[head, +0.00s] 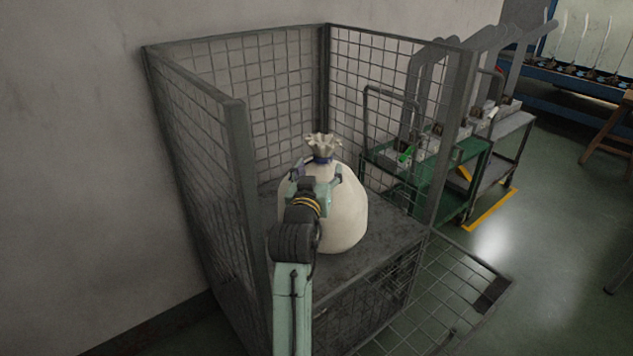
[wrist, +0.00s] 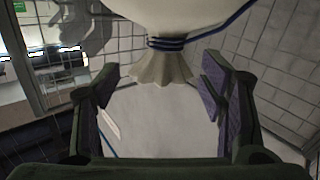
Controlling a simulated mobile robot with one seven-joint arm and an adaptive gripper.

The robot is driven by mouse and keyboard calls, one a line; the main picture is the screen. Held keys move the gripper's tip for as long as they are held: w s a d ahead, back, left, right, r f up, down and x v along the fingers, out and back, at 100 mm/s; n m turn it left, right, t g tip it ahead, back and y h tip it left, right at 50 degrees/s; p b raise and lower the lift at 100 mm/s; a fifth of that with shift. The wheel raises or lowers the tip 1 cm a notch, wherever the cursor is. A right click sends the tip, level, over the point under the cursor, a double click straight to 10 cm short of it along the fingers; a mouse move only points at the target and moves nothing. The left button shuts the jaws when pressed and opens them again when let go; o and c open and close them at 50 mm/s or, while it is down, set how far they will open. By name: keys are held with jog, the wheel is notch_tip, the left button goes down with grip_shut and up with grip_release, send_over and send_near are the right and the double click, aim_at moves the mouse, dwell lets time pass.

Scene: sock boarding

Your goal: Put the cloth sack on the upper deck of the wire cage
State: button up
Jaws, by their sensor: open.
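The cloth sack (head: 345,212) is cream-coloured, with a gathered neck tied in blue cord. In the head view it stands upright on the dark upper deck (head: 385,240) of the wire cage (head: 236,125). My gripper (head: 318,170) is in front of the sack in that view, below the tied neck, and hides part of its left side. In the wrist view, my gripper (wrist: 160,100) has its two fingers wide apart. The sack (wrist: 180,18) shows at the top there, its frilled neck between the fingers, with clear gaps on both sides.
Mesh panels close the cage's left, back and right sides; its front is open. A lower mesh flap (head: 450,290) lies folded out at the front right. A green cart (head: 440,165) with grey parts stands right of the cage.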

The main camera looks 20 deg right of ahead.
jog(key=shift+v, duration=1.5)
jog(key=shift+c, duration=0.2)
